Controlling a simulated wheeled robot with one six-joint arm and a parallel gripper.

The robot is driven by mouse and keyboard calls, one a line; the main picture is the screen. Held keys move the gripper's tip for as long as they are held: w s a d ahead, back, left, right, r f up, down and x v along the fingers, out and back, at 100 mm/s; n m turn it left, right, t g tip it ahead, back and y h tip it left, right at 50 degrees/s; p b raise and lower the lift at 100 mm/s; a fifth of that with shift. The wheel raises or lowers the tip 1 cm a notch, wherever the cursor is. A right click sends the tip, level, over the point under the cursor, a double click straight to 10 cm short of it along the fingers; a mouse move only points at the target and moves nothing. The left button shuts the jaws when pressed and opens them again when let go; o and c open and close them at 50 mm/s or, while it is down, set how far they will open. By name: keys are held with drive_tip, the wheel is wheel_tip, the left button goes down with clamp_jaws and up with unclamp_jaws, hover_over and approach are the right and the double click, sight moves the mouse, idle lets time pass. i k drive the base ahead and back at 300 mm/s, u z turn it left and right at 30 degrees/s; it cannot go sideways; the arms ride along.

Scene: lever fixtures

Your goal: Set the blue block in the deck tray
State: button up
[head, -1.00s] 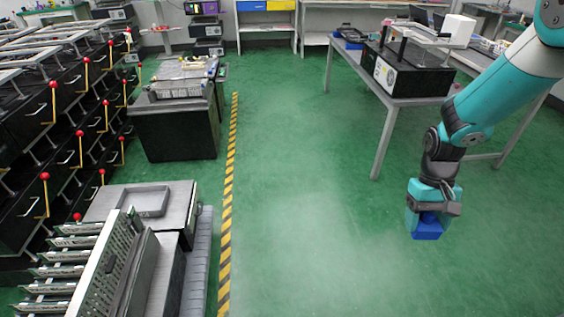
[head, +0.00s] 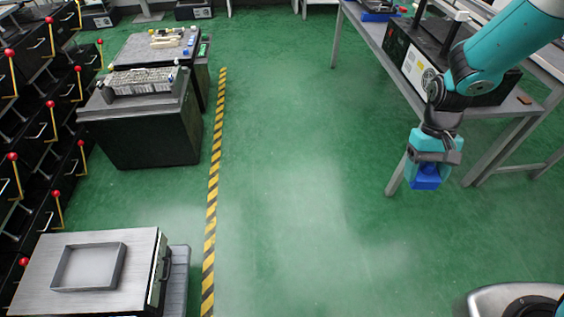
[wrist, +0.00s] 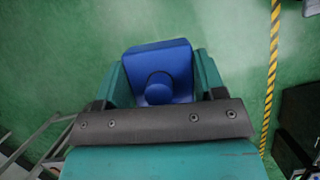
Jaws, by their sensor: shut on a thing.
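The blue block (head: 426,180) is held in my gripper (head: 430,165), out over the green floor at the right of the head view. In the wrist view the blue block (wrist: 160,62), with a round knob on it, sits between the two teal fingers of my gripper (wrist: 160,80). The deck tray (head: 62,268) is a shallow grey tray with a raised rim. It lies on the flat metal top of a fixture (head: 140,262) at the lower left of the head view, well apart from my gripper. The inside of the tray looks empty.
A yellow-black floor stripe (head: 213,190) runs between the fixture and my gripper. Black cabinets with red-knobbed levers (head: 20,130) stand at the left, and a dark bench (head: 140,130) stands beyond. A grey table (head: 480,105) is close by my arm. The middle floor is clear.

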sight(100, 269)
drive_tip(key=i, duration=0.95)
drive_tip(key=u, duration=3.05)
drive_tip(key=i, duration=0.5)
drive_tip(key=z, duration=0.1)
